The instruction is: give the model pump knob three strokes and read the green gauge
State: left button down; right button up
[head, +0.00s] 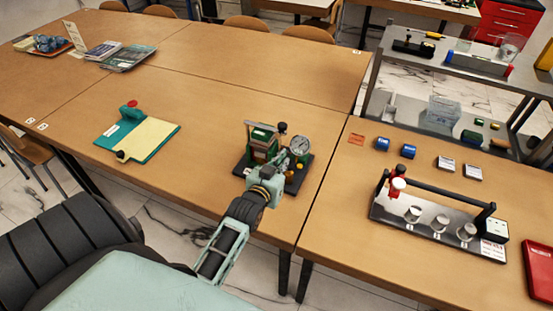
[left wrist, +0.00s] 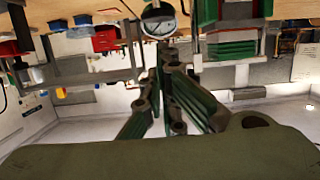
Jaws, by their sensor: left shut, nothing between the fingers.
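The model pump (head: 263,141), green with a grey lever across its top, stands on a dark base (head: 240,169) on the wooden table. A dark knob (head: 283,127) shows at the lever's right end. The round white gauge (head: 299,145) stands right of the pump; its face also shows in the left wrist view (left wrist: 158,23), too small to read for certain. My left gripper (head: 276,167) is shut and empty in front of the pump, below the knob in the picture. Its closed fingers show in the left wrist view (left wrist: 168,70). My right gripper is not in view.
Table space left of the pump is clear.

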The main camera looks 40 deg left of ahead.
pick_arm(q)
jog(key=v, duration=0.4)
jog(key=shift+s+r+b, duration=0.1)
jog(key=shift+s+b, duration=0.15)
jog(key=shift+b, duration=0.05)
jog(key=shift+d, duration=0.1)
